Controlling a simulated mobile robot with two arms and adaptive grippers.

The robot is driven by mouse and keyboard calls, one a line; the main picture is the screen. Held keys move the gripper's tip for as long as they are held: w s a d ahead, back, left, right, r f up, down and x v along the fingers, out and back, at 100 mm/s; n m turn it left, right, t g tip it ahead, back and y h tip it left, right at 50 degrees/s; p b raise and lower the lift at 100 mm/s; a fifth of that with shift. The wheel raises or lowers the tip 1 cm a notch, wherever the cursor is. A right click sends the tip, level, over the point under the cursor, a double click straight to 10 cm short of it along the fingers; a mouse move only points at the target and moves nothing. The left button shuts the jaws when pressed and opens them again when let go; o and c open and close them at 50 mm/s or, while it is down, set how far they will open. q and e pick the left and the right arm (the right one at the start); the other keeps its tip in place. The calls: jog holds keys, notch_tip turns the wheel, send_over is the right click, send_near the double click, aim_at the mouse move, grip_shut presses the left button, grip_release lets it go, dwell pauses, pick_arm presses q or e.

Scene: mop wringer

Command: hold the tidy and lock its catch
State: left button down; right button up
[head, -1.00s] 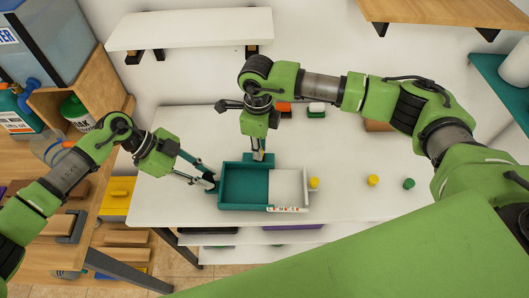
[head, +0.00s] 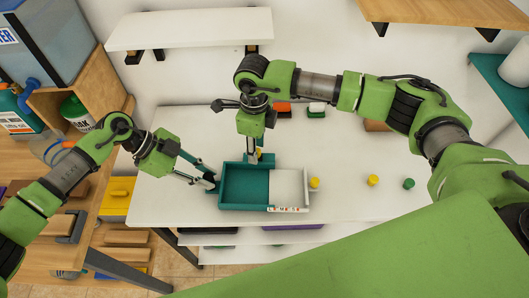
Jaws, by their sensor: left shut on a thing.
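The tidy is a shallow teal box (head: 244,205) with a white section (head: 287,186) on its right, lying on the white table. My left gripper (head: 209,182) is shut on the tidy's left wall. My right gripper (head: 256,155) points down at the middle of the tidy's back edge. A small yellow part shows beside its fingers, and I cannot tell whether it is the catch. The arm and fingers hide much of that spot, so I cannot tell whether the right gripper is open or touching anything.
Yellow knobs (head: 314,183) (head: 373,180) and a green one (head: 408,184) stand to the right of the tidy. Red (head: 283,107) and green-and-white (head: 316,110) blocks lie at the back. The table's right part is mostly clear. A wooden bench (head: 120,237) stands at left.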

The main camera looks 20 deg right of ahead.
pick_arm(q)
jog(key=shift+a, duration=0.1)
pick_arm(e)
notch_tip(320, 180, up, 12)
dwell(0.6)
pick_arm(q)
jog(key=c, duration=1.7)
grip_release()
jog(key=shift+r, duration=0.1)
jog(key=v, duration=1.2)
